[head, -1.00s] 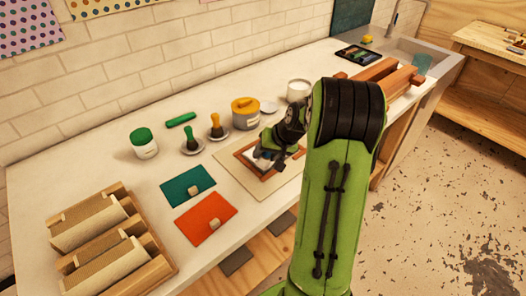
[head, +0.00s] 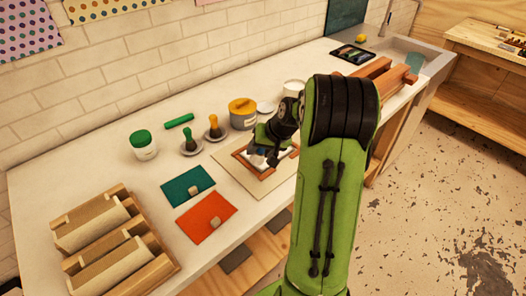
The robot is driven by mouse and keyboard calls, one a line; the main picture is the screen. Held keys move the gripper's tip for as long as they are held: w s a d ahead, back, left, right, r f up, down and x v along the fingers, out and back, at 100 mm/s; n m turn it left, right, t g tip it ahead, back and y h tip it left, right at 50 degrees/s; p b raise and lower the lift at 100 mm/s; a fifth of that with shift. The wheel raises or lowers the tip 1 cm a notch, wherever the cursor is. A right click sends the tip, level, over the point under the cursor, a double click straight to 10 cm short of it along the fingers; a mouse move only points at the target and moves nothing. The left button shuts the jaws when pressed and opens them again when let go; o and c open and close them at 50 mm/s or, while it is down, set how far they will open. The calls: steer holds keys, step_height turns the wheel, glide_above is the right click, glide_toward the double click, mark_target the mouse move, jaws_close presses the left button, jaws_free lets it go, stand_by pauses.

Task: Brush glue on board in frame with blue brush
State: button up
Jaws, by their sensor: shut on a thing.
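A wooden frame (head: 240,154) lies on a beige mat (head: 228,162) on the counter, with a pale board (head: 258,167) inside it. My gripper (head: 268,156) is low over the frame, its fingers pointing down at the board. It is shut on what looks like the blue brush; the brush is mostly hidden by the gripper, and I cannot tell whether its bristles touch the board. Glue on the board cannot be made out.
A green brush (head: 188,140) and a yellow-orange brush (head: 214,127) stand in small dishes. A teal folder (head: 188,186), an orange folder (head: 206,216) and a roll rack (head: 112,243) lie left.

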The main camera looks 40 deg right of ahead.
steer(key=shift+d+r+p, duration=0.1)
steer(key=shift+r+p, duration=0.2)
steer(key=shift+r, duration=0.3)
steer(key=shift+a+r+p, duration=0.2)
steer(key=shift+r+p, duration=0.75)
steer(key=shift+r, duration=0.25)
steer(key=shift+d+r+p, duration=0.1)
steer(key=shift+r+p, duration=0.65)
steer(key=shift+r, duration=0.2)
